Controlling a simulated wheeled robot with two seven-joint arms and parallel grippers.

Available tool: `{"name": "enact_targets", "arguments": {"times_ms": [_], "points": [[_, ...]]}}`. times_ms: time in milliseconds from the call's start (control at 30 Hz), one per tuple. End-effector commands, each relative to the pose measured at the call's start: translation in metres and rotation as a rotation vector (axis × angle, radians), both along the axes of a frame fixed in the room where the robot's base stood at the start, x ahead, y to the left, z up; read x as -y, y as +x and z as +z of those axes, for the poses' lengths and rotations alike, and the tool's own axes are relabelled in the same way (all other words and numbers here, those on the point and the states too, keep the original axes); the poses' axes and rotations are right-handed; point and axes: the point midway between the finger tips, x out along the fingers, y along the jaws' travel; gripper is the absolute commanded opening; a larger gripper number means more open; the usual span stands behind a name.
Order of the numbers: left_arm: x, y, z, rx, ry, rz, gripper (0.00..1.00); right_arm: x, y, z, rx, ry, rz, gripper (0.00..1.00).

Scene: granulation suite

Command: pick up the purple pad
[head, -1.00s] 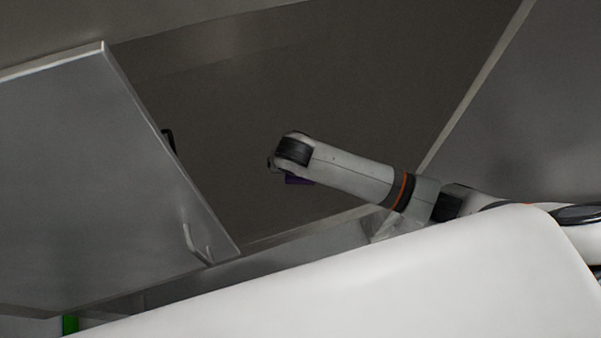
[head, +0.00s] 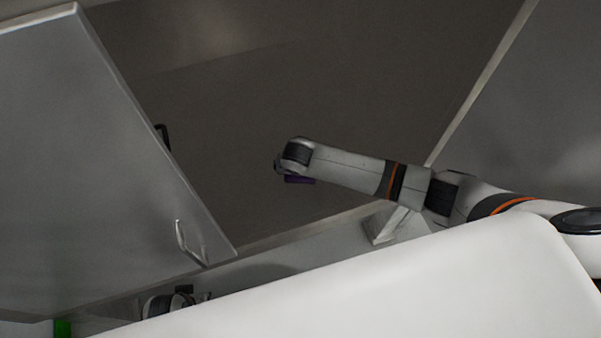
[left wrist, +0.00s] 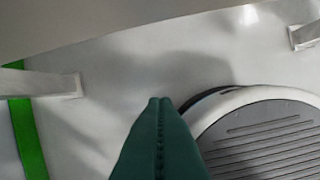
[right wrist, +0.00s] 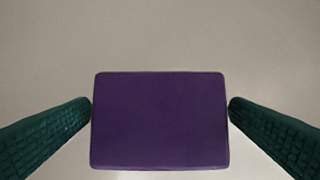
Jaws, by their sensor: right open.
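The purple pad (right wrist: 160,120) is a flat, rounded rectangle in the right wrist view, against a plain grey-beige surface. My right gripper (right wrist: 160,104) is open, with one green finger at each side of the pad. The fingertips are very close to its edges; I cannot tell if they touch. In the head view a sliver of the pad (head: 300,180) shows below the end of my right arm, which hides the rest. My left gripper (left wrist: 160,100) has its green fingers together, with nothing visible between them.
In the head view a grey metal door or panel (head: 85,150) with a handle stands at the left of a dark recess. Another grey panel (head: 535,110) is at the right. In the left wrist view, a round ribbed grey part (left wrist: 265,140) and a green strip (left wrist: 27,125) show.

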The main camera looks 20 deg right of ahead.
Motion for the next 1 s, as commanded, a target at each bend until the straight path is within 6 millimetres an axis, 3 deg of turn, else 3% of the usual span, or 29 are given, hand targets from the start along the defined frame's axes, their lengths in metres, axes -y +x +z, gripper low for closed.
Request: {"name": "enact_targets", "arguments": {"times_ms": [267,567,900,1000], "points": [[0.0,0.001,0.004,0.001,0.001,0.0,0.0,0.0,0.001,-0.003,-0.001,0.0,0.0,1.0],[0.0,0.001,0.004,0.001,0.001,0.0,0.0,0.0,0.001,-0.002,0.0,0.0,0.001,0.54],[0.0,0.001,0.005,0.007,-0.001,0.0,0.0,0.0,0.001,0.003,0.0,0.001,0.001,0.54],[-0.001,-0.003,-0.01,-0.008,0.002,-0.001,0.0,0.0,0.001,0.013,0.0,0.001,0.001,0.54]]}}
